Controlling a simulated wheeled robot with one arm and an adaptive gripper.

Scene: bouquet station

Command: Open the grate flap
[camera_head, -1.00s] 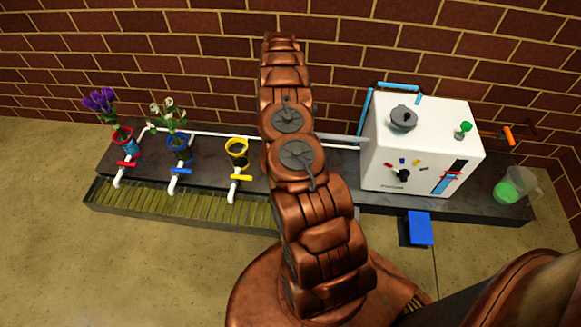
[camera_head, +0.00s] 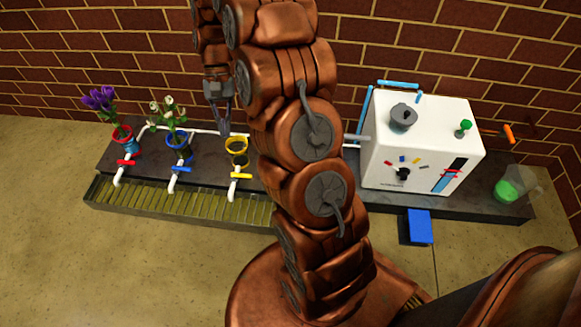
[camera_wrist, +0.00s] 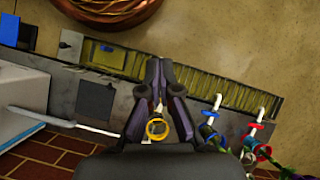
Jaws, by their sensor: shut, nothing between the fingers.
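The grate (camera_head: 190,206) is a long dark trough with yellowish slats along the front of the bench. In the head view its right end is hidden behind my arm. The wrist view shows the slatted grate (camera_wrist: 232,94) and a plainer yellowish section (camera_wrist: 125,62) beside it, with a small dark patch. I cannot tell for certain whether that section is the flap, or whether it is open. My gripper (camera_head: 222,130) points down above the bench, close to the yellow pot in the picture. In the wrist view my gripper (camera_wrist: 160,64) is shut and empty, apart from the grate.
Three taps, red, blue and yellow (camera_head: 241,176), stick out over the trough. Purple flowers (camera_head: 101,98), white flowers (camera_head: 168,107) and the yellow pot (camera_head: 237,147) stand behind them. A white machine (camera_head: 425,150) stands right of my arm, with a blue pedal (camera_head: 420,227) in front.

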